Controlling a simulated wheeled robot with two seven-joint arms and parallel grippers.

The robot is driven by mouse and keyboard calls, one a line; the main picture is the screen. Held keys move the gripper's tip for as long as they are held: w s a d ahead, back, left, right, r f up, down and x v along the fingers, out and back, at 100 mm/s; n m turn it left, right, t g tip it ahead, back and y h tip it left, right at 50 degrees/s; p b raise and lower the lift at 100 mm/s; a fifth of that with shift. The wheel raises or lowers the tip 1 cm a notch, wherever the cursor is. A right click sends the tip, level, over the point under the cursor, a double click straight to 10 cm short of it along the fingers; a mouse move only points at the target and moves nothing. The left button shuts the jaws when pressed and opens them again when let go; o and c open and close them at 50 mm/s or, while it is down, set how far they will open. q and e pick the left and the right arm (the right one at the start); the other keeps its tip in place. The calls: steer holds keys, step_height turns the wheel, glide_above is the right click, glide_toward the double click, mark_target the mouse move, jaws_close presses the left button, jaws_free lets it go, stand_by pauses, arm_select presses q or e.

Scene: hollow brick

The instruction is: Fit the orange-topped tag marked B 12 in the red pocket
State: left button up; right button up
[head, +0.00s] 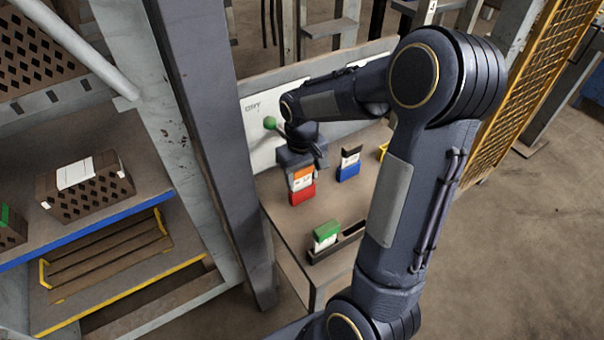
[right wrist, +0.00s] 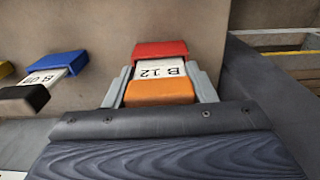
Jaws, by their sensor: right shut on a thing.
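The orange-topped tag (head: 302,175) has a white face, which reads B 12 in the right wrist view (right wrist: 160,69). My right gripper (head: 302,163) is shut on it, one grey finger on each side. The red pocket (head: 302,194) is directly below the tag and lines up with it; it also shows in the right wrist view (right wrist: 160,49). The tag's lower end meets the pocket's mouth; how deep it sits cannot be told. My left gripper is out of view.
A blue pocket (head: 347,172) holds a black-topped tag (head: 351,153) to the right. A yellow pocket (head: 383,151) is partly hidden by my arm. A grey post (head: 215,130) stands left.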

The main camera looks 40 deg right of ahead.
steer(key=shift+f, duration=0.1)
steer(key=o, duration=1.1)
steer(key=shift+c, duration=0.2)
step_height(320, 180, up, 8)
steer(key=shift+f, duration=0.1)
